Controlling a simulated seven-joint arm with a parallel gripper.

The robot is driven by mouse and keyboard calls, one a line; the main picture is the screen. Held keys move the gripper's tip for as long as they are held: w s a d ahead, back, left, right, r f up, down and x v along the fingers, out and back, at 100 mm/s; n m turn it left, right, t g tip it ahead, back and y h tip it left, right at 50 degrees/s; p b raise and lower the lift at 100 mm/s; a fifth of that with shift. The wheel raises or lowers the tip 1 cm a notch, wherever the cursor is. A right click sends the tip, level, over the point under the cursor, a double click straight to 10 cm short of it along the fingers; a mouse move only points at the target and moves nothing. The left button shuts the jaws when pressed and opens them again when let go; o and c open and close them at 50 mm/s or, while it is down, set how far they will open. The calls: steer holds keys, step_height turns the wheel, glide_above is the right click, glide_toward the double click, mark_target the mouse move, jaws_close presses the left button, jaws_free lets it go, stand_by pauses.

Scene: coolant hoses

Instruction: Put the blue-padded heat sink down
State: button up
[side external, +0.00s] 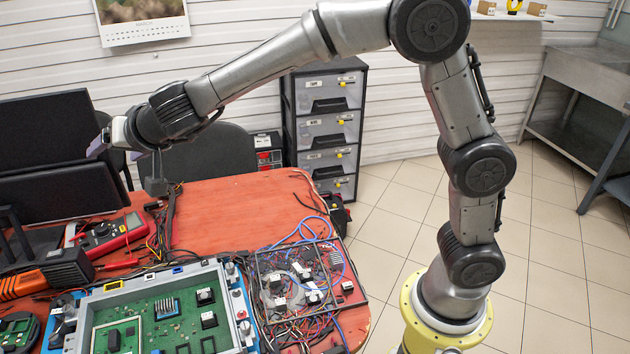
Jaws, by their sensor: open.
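A finned heat sink (167,307) with a bluish look around its edges sits on the green circuit board (140,335) inside the grey-blue case. Its underside is hidden.
A parts tray (362,296) with another finned heat sink (337,260) and tangled wires lies right of the case. A red multimeter (105,235), orange-handled tool (22,284) and monitors (60,130) crowd the left. The table's back middle (235,215) is clear.

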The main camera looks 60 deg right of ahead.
steer(key=s+d+r+n+t+y, duration=0.1)
steer(key=s+d+r+n+y, duration=0.2)
steer(key=r, duration=0.4)
steer(key=s+d+r+n+g+y, duration=0.1)
steer(key=s+d+n+y, duration=0.15)
steer(key=s, duration=1.05)
steer(key=s+d+f+g+h, duration=0.2)
steer(key=s+d+f, duration=0.2)
steer(key=s, duration=0.3)
steer(key=s+d+f+g+h, duration=0.1)
steer(key=s+d+f, duration=0.3)
steer(key=s, duration=0.4)
steer(key=s+d+f+n+g+h, duration=0.1)
steer(key=s+d+f+g+h, duration=0.1)
steer(key=s+d+f, duration=0.3)
steer(key=s+g, duration=0.1)
steer(key=s, duration=0.2)
steer(key=shift+d+h, duration=0.35)
steer(key=shift+d, duration=0.05)
